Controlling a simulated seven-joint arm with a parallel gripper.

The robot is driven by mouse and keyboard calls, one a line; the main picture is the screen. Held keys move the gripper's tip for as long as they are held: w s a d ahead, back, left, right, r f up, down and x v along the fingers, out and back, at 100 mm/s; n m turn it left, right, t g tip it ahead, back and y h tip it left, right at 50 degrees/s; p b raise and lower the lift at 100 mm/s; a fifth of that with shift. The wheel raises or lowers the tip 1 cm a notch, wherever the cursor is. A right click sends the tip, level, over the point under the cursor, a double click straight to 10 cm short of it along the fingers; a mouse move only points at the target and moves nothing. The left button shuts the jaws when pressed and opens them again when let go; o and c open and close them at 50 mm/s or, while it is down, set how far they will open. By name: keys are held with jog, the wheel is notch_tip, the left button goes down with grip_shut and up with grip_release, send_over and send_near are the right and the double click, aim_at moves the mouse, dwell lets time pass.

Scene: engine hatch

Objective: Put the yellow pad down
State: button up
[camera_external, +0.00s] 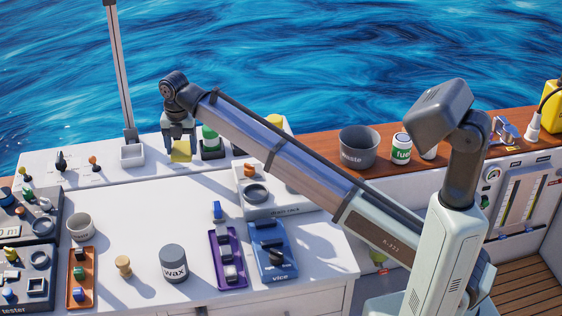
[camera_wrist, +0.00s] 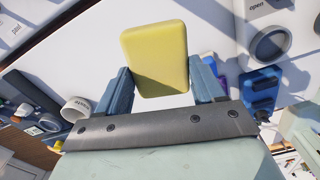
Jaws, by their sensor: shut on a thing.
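The yellow pad (camera_external: 181,151) is a small block with rounded corners. My gripper (camera_external: 179,140) is shut on it, near the back edge of the white worktop. In the wrist view the yellow pad (camera_wrist: 155,57) sits between the two blue fingers of my gripper (camera_wrist: 160,80). In the outside view the pad hangs below the fingers. I cannot tell whether its lower edge touches the surface.
A square white tray (camera_external: 132,154) stands left of the pad, and a green-topped thing (camera_external: 210,140) stands close on its right. A wax tin (camera_external: 174,263), a purple tray (camera_external: 213,252) and a blue vice (camera_external: 272,250) stand nearer. The worktop's middle is mostly clear.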

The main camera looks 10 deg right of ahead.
jog(key=s+a+n, duration=0.3)
jog(key=s+a, duration=0.6)
jog(key=s, duration=0.4)
jog(key=shift+w+d+f, duration=0.1)
jog(key=shift+w+f, duration=0.05)
jog(key=shift+f, duration=3.65)
jog(key=shift+w+d+f, duration=0.1)
jog(key=shift+w+f, duration=0.05)
jog(key=shift+f, duration=3.6)
jog(key=shift+f, duration=0.1)
jog(key=o, duration=1)
jog(key=shift+o, duration=0.2)
notch_tip(320, 180, up, 12)
